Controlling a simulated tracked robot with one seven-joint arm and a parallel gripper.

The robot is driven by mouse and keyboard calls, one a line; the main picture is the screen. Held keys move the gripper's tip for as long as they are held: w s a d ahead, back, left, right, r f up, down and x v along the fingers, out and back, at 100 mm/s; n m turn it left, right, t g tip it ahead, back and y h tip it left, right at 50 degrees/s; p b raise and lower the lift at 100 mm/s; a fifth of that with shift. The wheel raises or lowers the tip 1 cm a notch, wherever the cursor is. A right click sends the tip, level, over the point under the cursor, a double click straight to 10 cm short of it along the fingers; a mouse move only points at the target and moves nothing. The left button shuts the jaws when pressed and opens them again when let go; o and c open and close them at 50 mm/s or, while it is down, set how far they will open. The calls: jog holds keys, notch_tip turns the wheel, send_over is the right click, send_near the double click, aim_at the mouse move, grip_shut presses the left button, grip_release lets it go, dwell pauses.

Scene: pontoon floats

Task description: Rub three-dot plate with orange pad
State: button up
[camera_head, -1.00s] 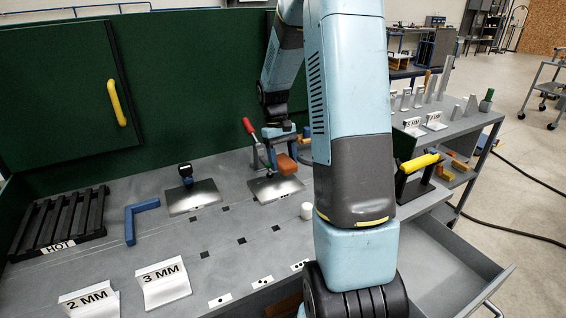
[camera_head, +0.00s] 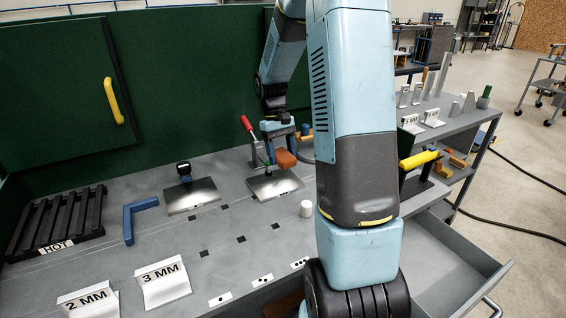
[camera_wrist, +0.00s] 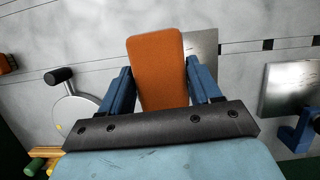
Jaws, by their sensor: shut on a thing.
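My gripper (camera_head: 280,142) is shut on the orange pad (camera_head: 286,159), which looks tilted. The pad fills the space between the blue fingers in the wrist view (camera_wrist: 157,68). It overlaps the far edge of the right metal plate (camera_head: 277,188) in the head view and seems to be above it; contact cannot be made out. Part of this plate shows behind the pad in the wrist view (camera_wrist: 205,44). This plate lies roughly in line with the three-dot label (camera_head: 300,264). A second plate (camera_head: 192,197) lies to the left.
A red-handled clamp (camera_head: 247,124) stands close beside my gripper. A white cylinder (camera_head: 306,208) stands in front of the right plate. A blue angle piece (camera_head: 130,217) and black rack (camera_head: 58,222) are at left. An open drawer (camera_head: 450,262) sticks out at right.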

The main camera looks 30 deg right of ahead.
aim_at(284, 184)
jog(key=shift+f, duration=0.2)
jog(key=shift+s+d+f, duration=0.1)
jog(key=shift+d+f, duration=0.05)
jog(key=shift+f, duration=3.65)
jog(key=shift+a+r, duration=0.2)
jog(key=shift+a, duration=0.5)
jog(key=shift+a+f, duration=0.2)
jog(key=shift+a, duration=0.15)
jog(key=shift+a+r, duration=0.1)
jog(key=shift+a, duration=1.4)
jog(key=shift+a+f, duration=0.2)
jog(key=shift+a+r, duration=0.15)
jog(key=shift+a, duration=0.65)
jog(key=shift+d+r, duration=0.15)
jog(key=shift+d, duration=0.05)
jog(key=shift+d+f, duration=0.2)
jog(key=shift+d, duration=0.4)
jog(key=shift+d+r, duration=0.2)
jog(key=shift+d, duration=2.15)
jog(key=shift+d+f, duration=0.1)
jog(key=shift+d, duration=0.25)
jog(key=shift+r, duration=3.75)
